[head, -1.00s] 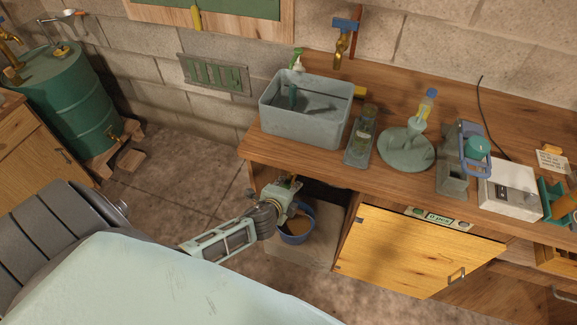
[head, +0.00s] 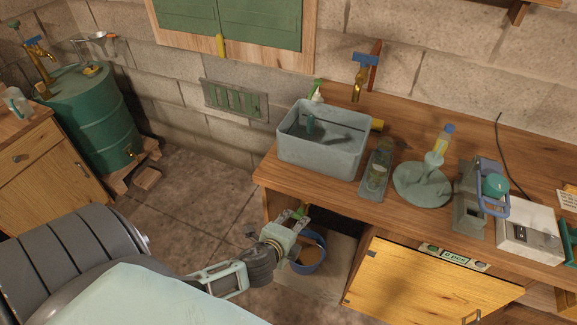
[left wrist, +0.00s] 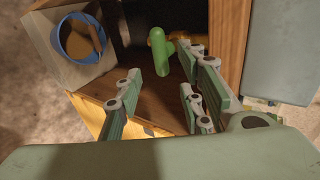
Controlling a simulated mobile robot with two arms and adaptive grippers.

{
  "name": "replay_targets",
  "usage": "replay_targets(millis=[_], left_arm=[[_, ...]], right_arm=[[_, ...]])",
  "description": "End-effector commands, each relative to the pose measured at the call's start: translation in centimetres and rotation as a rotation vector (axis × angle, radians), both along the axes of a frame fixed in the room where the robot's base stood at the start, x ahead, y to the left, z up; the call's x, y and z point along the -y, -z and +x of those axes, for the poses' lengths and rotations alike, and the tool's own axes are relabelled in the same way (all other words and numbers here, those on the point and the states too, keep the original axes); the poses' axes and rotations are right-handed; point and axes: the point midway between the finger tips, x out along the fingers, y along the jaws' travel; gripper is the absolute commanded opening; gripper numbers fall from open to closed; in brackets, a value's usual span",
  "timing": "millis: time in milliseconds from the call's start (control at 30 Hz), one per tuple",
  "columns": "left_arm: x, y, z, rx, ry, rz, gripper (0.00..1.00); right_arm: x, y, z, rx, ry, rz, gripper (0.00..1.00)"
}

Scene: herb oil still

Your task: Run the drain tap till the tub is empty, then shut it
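The grey tub (head: 322,158) stands on the wooden bench; its inside looks dark, and I cannot tell how much liquid is in it. The drain tap is under the bench's left end, largely hidden by my left gripper in the head view. Its green handle (left wrist: 158,52) and a bit of brass (left wrist: 182,42) show in the left wrist view. My left gripper (left wrist: 162,90) is open, its fingers pointing at the handle, which is just beyond the fingertips and apparently not gripped. A blue bucket (head: 321,263) with brown contents stands below; it also shows in the left wrist view (left wrist: 65,38). My right gripper is not in view.
A brass wall tap (head: 359,88) with a blue handle is behind the tub. A glass-like item (head: 376,170), a round green plate (head: 420,185) and a white box (head: 527,232) stand to its right. A green barrel (head: 90,118) stands far left.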

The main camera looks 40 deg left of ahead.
Motion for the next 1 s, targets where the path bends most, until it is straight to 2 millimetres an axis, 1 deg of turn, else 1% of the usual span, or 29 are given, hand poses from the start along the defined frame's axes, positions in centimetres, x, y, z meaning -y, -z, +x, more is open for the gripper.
replay_targets(millis=[33, 100, 200, 400, 900, 967, 1000], left_arm=[[0.2, -0.5, -0.8, -0.001, 0.002, 0.0, 0.36], [0.4, -1.1, -1.8, -0.002, 0.002, 0.001, 0.36], [0.6, -1.8, -2.6, 0.0, 0.002, 0.001, 0.36], [0.7, -2.3, -3.3, 0.001, 0.0, 0.002, 0.36], [0.7, -2.2, -3.3, -0.001, 0.0, 0.0, 0.36], [0.6, -1.6, -3.5, -0.01, -0.006, -0.008, 0.36], [0.5, -0.7, -3.7, -0.022, -0.015, -0.019, 0.36]], right_arm=[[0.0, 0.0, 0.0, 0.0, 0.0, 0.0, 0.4], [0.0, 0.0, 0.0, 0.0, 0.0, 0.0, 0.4], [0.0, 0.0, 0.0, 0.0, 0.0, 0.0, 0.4], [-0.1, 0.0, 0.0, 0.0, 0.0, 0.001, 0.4], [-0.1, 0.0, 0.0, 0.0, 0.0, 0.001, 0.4], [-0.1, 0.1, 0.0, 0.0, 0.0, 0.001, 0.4], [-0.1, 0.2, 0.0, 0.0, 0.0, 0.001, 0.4]])
